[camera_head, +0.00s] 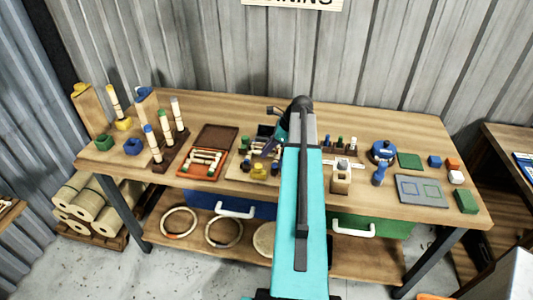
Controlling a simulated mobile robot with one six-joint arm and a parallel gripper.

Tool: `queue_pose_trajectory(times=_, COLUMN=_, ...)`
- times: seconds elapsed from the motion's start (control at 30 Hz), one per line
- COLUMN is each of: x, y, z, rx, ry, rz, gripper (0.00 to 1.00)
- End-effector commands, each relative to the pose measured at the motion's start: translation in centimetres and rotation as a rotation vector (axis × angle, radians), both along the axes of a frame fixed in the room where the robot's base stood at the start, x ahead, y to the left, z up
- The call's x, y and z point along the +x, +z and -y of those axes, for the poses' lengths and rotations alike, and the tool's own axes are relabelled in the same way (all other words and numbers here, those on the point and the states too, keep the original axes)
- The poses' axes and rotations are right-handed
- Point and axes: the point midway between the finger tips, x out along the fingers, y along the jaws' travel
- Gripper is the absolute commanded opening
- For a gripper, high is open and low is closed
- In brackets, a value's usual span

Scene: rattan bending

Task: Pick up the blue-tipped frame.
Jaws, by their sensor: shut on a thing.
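My gripper (268,138) is small and dark in the head view, at the middle of the workbench, left of my teal arm. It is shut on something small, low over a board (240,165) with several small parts. I cannot make out what it holds, nor whether that is the blue-tipped frame. A pale stick with a blue tip (152,142) stands upright in a dark rack (158,166) at the left, apart from my gripper. Green-tipped and white-tipped sticks stand beside it. My arm hides part of the middle of the bench.
An open red-brown case (215,140) with pale rods lies left of my gripper. Right of my arm are a pale block holder (341,180), a blue round tool (383,151), a grey mat (423,191) and coloured blocks. Pale rings (179,222) lie on the lower shelf.

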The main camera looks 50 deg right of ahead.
Motion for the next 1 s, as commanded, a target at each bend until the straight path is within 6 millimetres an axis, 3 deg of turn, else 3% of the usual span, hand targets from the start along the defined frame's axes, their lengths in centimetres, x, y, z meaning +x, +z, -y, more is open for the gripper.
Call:
queue_pose_trajectory(times=0.6, x=0.1, y=7.1, z=0.1, rx=-0.001, ry=0.000, rz=0.001, gripper=0.00)
queue_pose_trajectory(times=1.0, x=0.0, y=8.6, z=0.0, rx=0.000, ry=0.000, rz=0.000, gripper=0.00)
